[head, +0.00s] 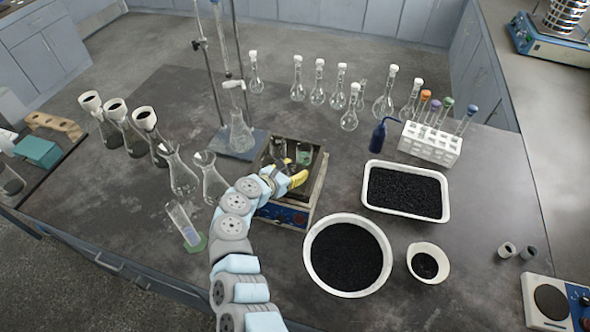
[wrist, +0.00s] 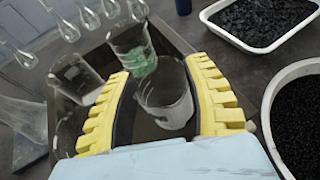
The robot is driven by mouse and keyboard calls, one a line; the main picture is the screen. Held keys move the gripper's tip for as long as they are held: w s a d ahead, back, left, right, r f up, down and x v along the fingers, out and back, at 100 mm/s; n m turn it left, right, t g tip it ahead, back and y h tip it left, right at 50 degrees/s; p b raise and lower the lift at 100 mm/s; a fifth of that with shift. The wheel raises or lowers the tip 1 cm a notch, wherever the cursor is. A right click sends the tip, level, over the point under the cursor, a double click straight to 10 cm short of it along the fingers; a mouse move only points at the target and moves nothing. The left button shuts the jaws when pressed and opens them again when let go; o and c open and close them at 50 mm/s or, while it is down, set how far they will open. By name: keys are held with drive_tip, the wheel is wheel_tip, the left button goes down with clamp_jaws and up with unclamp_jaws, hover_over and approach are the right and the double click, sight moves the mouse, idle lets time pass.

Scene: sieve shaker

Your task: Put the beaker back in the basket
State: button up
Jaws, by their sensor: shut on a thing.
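The basket (head: 320,175) is a dark square tray with a light frame on a blue-fronted device in the middle of the bench. My gripper (wrist: 160,68) has yellow ribbed fingers closed on either side of a clear glass beaker (wrist: 165,103). In the head view my gripper (head: 297,180) is over the right front part of the basket and mostly hides the held beaker. I cannot tell whether that beaker touches the basket floor. A beaker with green markings (wrist: 135,50) stands just beyond it, and another clear beaker (wrist: 75,77) is to the left.
A flask on a stand (head: 241,135) is behind left of the basket. Two clear flasks (head: 182,178) are to the left. A round tub (head: 347,257) and a rectangular tray (head: 405,193) of black granules are to the right. Volumetric flasks (head: 340,88) line the back.

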drive_tip(key=shift+f+b, duration=0.25)
drive_tip(key=shift+b, duration=0.1)
drive_tip(key=o, duration=1.2)
drive_tip(key=shift+r, duration=0.1)
drive_tip(key=shift+c, duration=0.2)
drive_tip(key=shift+r+p, duration=0.15)
drive_tip(key=shift+p, duration=0.15)
